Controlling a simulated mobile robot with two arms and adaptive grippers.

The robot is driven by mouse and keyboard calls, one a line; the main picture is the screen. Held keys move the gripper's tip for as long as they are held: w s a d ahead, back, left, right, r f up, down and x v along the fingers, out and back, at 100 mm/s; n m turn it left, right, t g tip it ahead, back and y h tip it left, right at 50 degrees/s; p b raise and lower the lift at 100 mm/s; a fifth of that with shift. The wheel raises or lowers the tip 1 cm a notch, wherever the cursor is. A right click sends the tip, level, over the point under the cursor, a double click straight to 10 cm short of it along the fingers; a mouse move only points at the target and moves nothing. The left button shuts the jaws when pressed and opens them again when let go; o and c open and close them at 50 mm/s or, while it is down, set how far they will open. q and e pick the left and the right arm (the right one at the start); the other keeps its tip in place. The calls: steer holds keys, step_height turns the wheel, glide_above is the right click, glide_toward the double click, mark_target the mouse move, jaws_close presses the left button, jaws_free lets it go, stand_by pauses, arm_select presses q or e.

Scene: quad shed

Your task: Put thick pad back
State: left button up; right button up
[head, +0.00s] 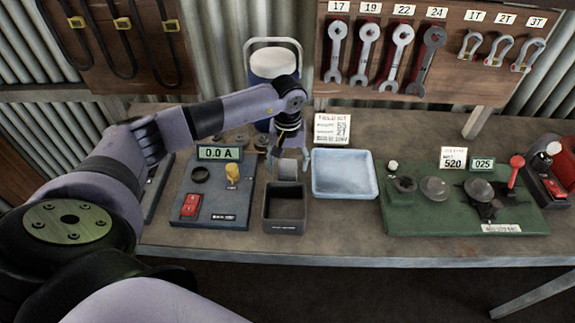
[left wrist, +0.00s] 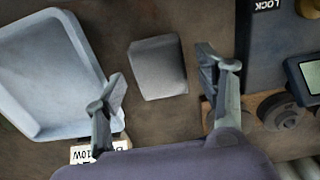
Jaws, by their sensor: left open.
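A grey block, which looks like the thick pad (head: 288,170), lies on the bench just behind a dark open box (head: 284,208). The block also shows in the left wrist view (left wrist: 158,67), with bare bench around it. My left gripper (head: 290,160) is over the block, pointing down. In the left wrist view its fingers (left wrist: 163,92) are wide apart, one toward each side of the block, and nothing is held between them. The inside of the dark box looks empty. My right gripper is not in view.
A pale blue tray (head: 345,174) stands close on the right. A blue panel (head: 213,195) with a display and red switch is on the left. A green board (head: 460,207) with fittings lies farther right. A small sign (head: 332,128) stands behind the tray.

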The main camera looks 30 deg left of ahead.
mark_target(288, 167)
arm_select(q)
step_height(288, 167, up, 11)
steer(key=b, duration=0.3)
stand_by(0.5)
